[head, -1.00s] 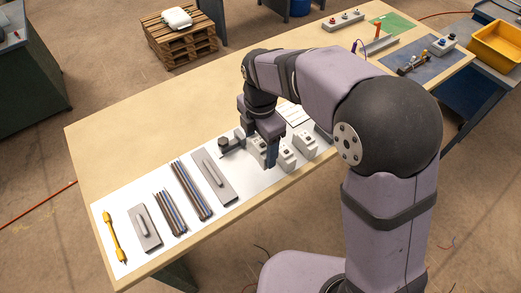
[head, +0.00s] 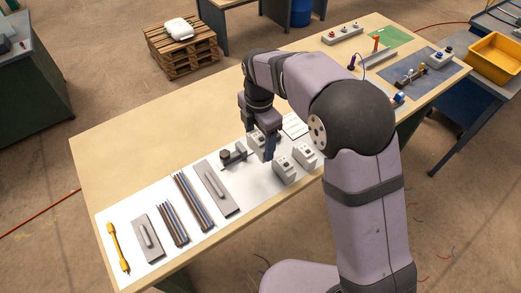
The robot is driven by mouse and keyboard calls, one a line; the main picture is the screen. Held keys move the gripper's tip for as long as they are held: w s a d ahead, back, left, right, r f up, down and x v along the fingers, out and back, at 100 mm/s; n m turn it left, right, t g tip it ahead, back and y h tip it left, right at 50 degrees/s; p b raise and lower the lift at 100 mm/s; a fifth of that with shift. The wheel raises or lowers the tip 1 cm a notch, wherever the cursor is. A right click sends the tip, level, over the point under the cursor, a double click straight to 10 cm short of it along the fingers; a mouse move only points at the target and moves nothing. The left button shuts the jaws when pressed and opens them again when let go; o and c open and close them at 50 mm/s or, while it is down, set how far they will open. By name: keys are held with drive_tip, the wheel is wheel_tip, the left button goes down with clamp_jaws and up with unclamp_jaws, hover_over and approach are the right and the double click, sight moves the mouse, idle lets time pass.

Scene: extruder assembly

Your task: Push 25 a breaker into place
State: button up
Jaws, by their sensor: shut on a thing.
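Several pale grey breakers show on the white mat in the head view. Two stand free in front and to the right of my gripper: one breaker (head: 284,171) and another breaker (head: 304,155). A third breaker (head: 256,141) is at the left of my gripper (head: 269,153), partly covered by the fingers. My gripper points down and is shut on this third breaker, which seems raised a little from the mat. The ratings are too small to read, so I cannot tell which is the 25 A one. A grey rail (head: 378,59) lies at the far end of the table.
My arm covers the table's middle right. Bare wood (head: 140,150) is clear behind the mat.

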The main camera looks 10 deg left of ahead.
drive_tip(key=w+f+p, duration=0.2)
drive_tip(key=w+p, duration=0.4)
drive_tip(key=w, duration=0.6)
drive_tip(key=shift+w+d+f, duration=0.15)
drive_tip(key=shift+w+f, duration=0.05)
drive_tip(key=shift+f, duration=0.05)
drive_tip(key=shift+f+b, duration=1.6)
drive_tip(key=shift+f, duration=1.35)
drive_tip(key=shift+f+b, duration=0.7)
drive_tip(key=shift+f, duration=0.35)
drive_tip(key=o, duration=1.2)
